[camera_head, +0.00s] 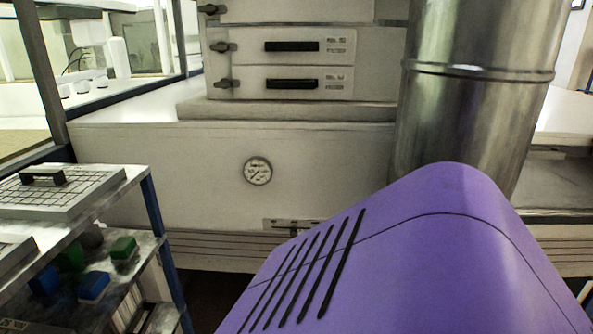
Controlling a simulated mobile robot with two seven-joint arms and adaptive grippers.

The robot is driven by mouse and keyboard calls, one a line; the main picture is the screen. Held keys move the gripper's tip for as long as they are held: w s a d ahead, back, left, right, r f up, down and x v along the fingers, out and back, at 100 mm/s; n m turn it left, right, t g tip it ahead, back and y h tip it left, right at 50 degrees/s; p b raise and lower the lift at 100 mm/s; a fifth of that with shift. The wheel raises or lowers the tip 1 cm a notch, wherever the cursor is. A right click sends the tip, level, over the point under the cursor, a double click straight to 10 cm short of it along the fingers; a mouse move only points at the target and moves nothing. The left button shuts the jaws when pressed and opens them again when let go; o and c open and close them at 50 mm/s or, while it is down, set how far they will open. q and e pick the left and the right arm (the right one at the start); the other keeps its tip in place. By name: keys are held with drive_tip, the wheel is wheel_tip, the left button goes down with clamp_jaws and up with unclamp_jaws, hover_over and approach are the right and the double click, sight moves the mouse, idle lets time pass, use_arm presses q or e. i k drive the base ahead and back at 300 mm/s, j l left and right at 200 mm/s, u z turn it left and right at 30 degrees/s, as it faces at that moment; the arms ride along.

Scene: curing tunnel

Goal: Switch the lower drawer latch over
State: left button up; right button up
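Two white drawer fronts with black handles are stacked at the top middle of the head view. The lower drawer (310,93) has a dark latch (224,84) at its left edge. The upper drawer (345,60) has a similar latch (222,47) at its left edge. Both latches look small, with a knob pointing left; their exact setting is hard to tell. Another latch (210,9) shows above them. Neither of my grippers is in view.
A large purple cover (420,260) fills the lower right. A metal duct (470,120) stands right of the drawers. A dial gauge (258,171) is on the white panel below. A shelf rack (150,200) with blue and green blocks stands at left.

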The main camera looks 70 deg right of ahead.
sight(224, 83)
drive_tip(key=z, duration=1.7)
